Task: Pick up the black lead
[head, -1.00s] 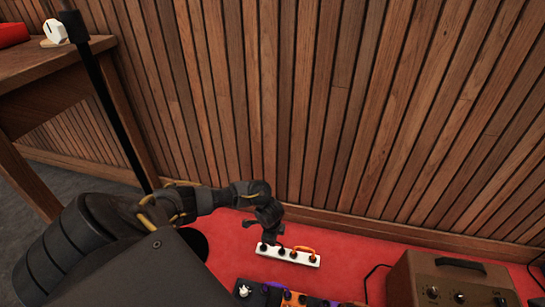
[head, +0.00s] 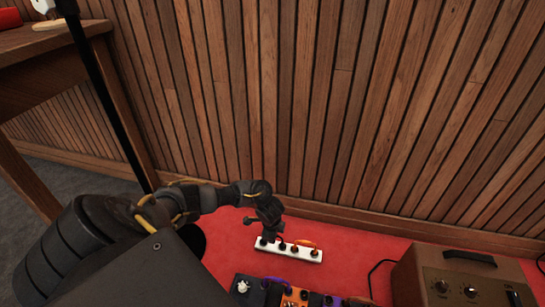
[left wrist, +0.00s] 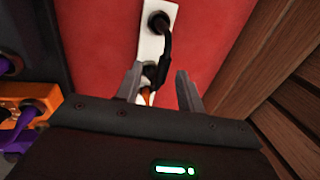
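The black lead (left wrist: 167,47) shows in the left wrist view as a short loop joining two plugs on a white power strip (left wrist: 151,47). The strip also lies on the red floor in the head view (head: 305,254). My left gripper (left wrist: 158,88) is open, with its two grey fingertips apart near the lower plug of the lead. Nothing is clearly held between them. In the head view my left gripper (head: 268,232) hangs just over the left end of the strip and hides part of the lead. My right gripper is in neither view.
An orange lead (head: 304,243) arches at the strip's right end. Pedals, one of them orange (head: 293,298), with a purple cable stand in front. A brown amplifier (head: 462,278) is at right. A slatted wood wall (head: 330,100) rises close behind, and a wooden table (head: 50,55) stands left.

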